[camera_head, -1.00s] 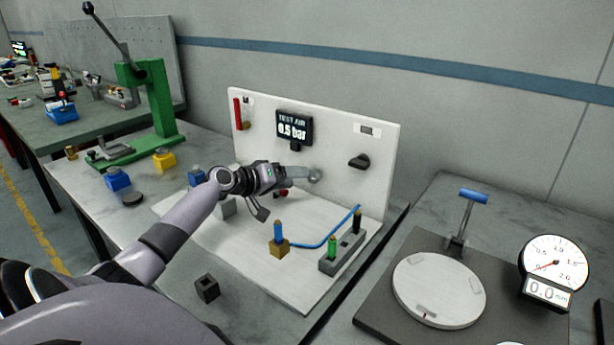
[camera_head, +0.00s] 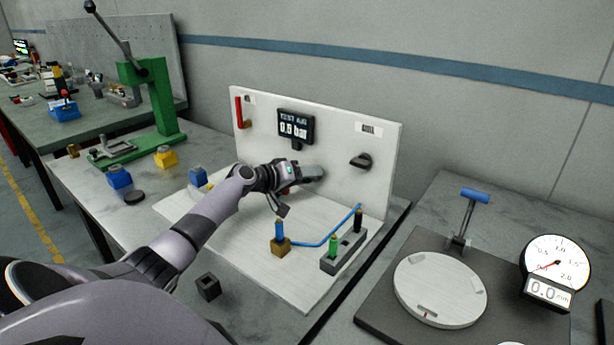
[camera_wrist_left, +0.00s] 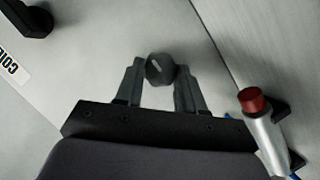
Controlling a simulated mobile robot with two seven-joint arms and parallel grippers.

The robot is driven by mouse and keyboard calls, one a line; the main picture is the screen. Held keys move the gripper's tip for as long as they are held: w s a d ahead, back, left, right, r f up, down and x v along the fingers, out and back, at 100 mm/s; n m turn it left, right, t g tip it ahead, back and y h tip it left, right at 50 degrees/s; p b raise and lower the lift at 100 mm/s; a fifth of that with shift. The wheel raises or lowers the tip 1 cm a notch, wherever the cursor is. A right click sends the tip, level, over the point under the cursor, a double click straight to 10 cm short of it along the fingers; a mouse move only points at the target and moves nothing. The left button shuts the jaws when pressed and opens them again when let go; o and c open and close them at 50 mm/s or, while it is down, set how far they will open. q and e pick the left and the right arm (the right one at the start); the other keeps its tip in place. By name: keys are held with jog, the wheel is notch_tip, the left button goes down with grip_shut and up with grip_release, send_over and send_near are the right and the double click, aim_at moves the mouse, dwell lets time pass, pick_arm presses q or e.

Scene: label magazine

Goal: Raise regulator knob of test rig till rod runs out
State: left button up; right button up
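The test rig has a white upright panel (camera_head: 345,135) with a display (camera_head: 296,126) that reads 0.5 bar. My left gripper (camera_head: 318,173) is at the panel below the display and hides the knob there in the head view. In the left wrist view, the dark round regulator knob (camera_wrist_left: 160,69) with a pale mark lies between the tips of my left gripper (camera_wrist_left: 159,75). The fingers are apart on either side of it; I cannot tell if they touch it. A silver cylinder with a red end (camera_wrist_left: 252,100) is to the right. My right gripper is not in view.
A black lever (camera_head: 360,161) sticks out of the panel at right. On the rig's base, a blue hose (camera_head: 325,243) runs from a brass block (camera_head: 281,247) to a grey block (camera_head: 343,250). A dial gauge (camera_head: 555,262) stands at far right.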

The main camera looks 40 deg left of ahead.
pick_arm(q)
jog(key=shift+c, duration=1)
jog(key=shift+d+r+m+g+y+p, duration=0.1)
jog(key=shift+m+g+y+p, duration=0.2)
jog(key=shift+m+y, duration=0.65)
jog(key=shift+m+h, duration=0.25)
jog(key=o, duration=1)
jog(key=shift+o, duration=0.2)
jog(key=shift+s, duration=0.1)
jog(key=v, duration=0.7)
